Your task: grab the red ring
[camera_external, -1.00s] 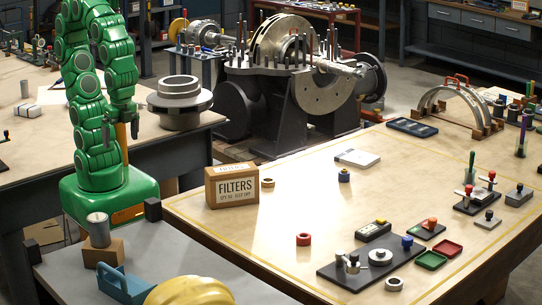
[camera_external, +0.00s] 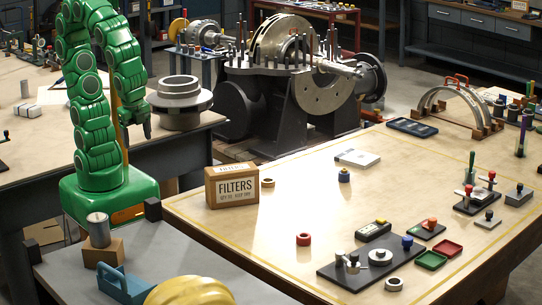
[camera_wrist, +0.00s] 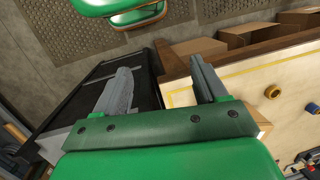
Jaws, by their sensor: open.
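The red ring (camera_external: 304,239) lies flat on the light wooden table, toward its front left part in the external view. My green arm stands at the left, and my gripper (camera_external: 138,131) hangs well to the left of and behind the ring, off the wooden table. In the wrist view my gripper (camera_wrist: 160,85) has its two grey fingers wide apart with nothing between them.
A FILTERS box (camera_external: 232,186) stands at the table's left edge, between my gripper and the ring. A tan ring (camera_external: 267,183) lies beside it. A dark plate (camera_external: 370,262) with metal parts lies right of the red ring. The table around the red ring is clear.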

